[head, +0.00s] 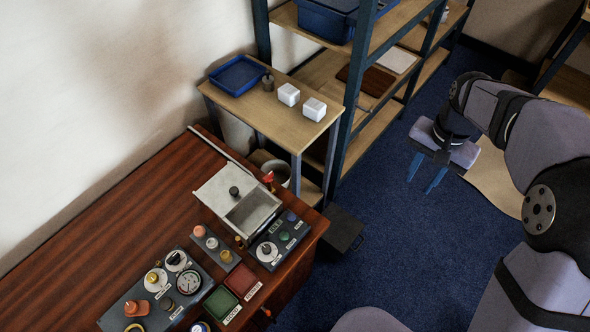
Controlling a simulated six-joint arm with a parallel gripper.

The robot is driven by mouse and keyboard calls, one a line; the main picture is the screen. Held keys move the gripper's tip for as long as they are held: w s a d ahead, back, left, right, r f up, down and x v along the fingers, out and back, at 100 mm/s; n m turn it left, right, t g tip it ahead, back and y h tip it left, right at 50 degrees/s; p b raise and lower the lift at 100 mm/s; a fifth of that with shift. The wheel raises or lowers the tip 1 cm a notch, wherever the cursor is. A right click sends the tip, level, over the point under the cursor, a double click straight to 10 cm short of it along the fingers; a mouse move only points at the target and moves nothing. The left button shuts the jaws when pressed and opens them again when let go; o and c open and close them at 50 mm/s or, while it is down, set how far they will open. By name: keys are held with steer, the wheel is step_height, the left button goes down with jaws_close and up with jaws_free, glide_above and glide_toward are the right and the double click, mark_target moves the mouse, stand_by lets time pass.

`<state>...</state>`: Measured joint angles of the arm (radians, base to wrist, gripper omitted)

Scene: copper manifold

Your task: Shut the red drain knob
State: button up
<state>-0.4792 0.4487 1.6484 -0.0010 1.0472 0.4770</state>
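A small red knob (268,178) stands at the back right corner of a pale metal box (215,189) on the brown table. An orange-red part (267,312) also shows low at the table's front edge. I cannot tell for sure which is the drain knob, nor how either is turned. My gripper (425,174) hangs over the blue floor, right of the table and well apart from both. Its two blue fingers are spread, with nothing between them.
The brown table (110,225) carries panels with knobs, a gauge (189,282), and red (240,279) and green (221,302) trays. A side table (262,112) with white cubes and a blue shelf rack stand behind. A dark box (342,228) stands beside the table. Open floor lies between.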

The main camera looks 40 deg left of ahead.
steer(key=a+f, duration=0.1)
steer(key=a, duration=1.3)
glide_above(267, 176)
step_height(267, 176, down, 6)
steer(key=shift+r, duration=0.2)
steer(key=shift+f, duration=3.65)
jaws_close()
